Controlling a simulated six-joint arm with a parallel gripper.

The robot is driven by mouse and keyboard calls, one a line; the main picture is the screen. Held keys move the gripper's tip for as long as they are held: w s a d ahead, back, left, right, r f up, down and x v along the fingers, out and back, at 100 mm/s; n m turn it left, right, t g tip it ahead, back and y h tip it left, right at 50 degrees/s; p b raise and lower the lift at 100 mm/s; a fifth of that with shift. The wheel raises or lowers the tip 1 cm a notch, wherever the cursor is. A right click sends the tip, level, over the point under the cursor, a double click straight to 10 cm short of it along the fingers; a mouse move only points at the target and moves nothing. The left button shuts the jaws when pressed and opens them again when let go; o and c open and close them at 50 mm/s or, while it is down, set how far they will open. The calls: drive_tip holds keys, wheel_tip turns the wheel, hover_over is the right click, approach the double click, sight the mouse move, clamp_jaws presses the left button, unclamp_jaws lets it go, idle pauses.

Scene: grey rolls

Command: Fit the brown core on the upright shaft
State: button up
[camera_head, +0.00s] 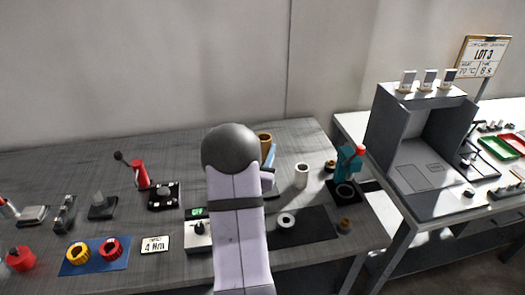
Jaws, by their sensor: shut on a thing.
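A brown tube with an open top (265,138), which looks like the core, shows just behind my arm's grey joint. My arm covers its lower part, and a blue strip (271,155) shows beside it. My lilac arm link hides the bench behind it. My gripper is hidden behind the arm, so I cannot see its fingers or what they touch. I cannot make out the upright shaft for certain; a teal stand with a red top (350,162) is at the right end of the bench.
A white roll (302,176) stands right of my arm. A red bottle (140,175) and several tools occupy the left. A grey booth (425,150) stands on another table.

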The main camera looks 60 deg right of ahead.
drive_tip(key=shift+f+b, duration=3.9)
drive_tip(key=shift+f, duration=0.3)
drive_tip(key=o, duration=1.1)
drive_tip(key=shift+r, duration=0.1)
drive_tip(key=shift+o, duration=0.2)
drive_tip(key=shift+s+a, duration=0.1)
drive_tip(key=shift+a, duration=0.1)
drive_tip(key=b+v, duration=0.1)
drive_tip(key=v, duration=0.6)
drive_tip(key=shift+f, duration=0.2)
